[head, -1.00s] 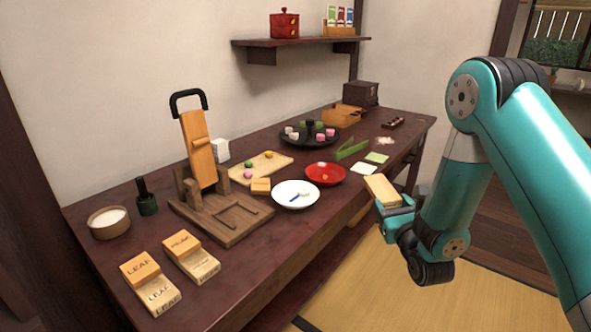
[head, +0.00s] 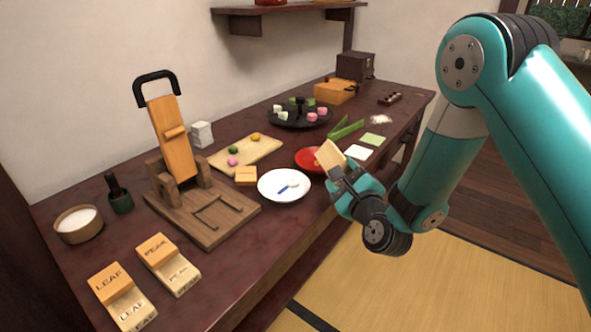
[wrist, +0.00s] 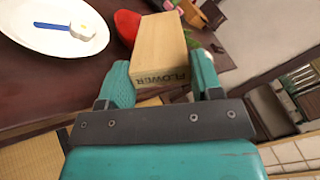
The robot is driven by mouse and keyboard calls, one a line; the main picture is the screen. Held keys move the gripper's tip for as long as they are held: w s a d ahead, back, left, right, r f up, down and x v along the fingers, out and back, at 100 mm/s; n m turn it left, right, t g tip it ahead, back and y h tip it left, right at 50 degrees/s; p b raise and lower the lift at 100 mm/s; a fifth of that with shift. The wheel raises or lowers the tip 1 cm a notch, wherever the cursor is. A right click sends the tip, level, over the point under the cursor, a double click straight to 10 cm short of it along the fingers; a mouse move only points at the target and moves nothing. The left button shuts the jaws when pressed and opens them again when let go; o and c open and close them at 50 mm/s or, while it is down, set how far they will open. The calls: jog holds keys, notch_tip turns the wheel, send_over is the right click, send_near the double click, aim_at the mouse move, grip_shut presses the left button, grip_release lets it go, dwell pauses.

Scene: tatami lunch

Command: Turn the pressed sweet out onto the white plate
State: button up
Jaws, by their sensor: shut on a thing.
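My gripper (head: 343,174) is shut on a pale wooden block (head: 330,155), held above the table's front edge, right of the white plate (head: 264,195). In the wrist view the block (wrist: 160,48) is lettered FLOWER on its end and sits between the two teal fingers, tilted. The white plate (wrist: 15,42) lies at upper left there, apart from the block. A blue-handled tool (wrist: 53,27) rests on it, with a small whitish piece with a yellowish spot (wrist: 84,31) at its end. I cannot make out a pressed sweet in the block.
A red dish (head: 306,160) stands partly behind the block. A small wooden block (head: 246,176) lies behind the plate. A wooden lever press (head: 190,215) stands to the left, with LEAF (head: 110,280) and PEAK (head: 158,250) moulds in front. The floor side is open.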

jog(key=s+a+r+n+y+p, duration=0.1)
jog(key=a+r+n+p, duration=0.1)
jog(key=n+p, duration=0.5)
jog(key=s+a+r+n+g+y+p, duration=0.1)
jog(key=a+n+p, duration=0.4)
jog(key=n, duration=0.7)
jog(key=s+a+r+n+p, duration=0.1)
jog(key=a+n+p, duration=0.3)
jog(key=n+p, duration=0.5)
jog(key=shift+s+r+g+y+p, duration=0.3)
jog(key=shift+r+g+y+p, duration=0.15)
jog(key=shift+r, duration=0.45)
jog(key=shift+d, duration=0.1)
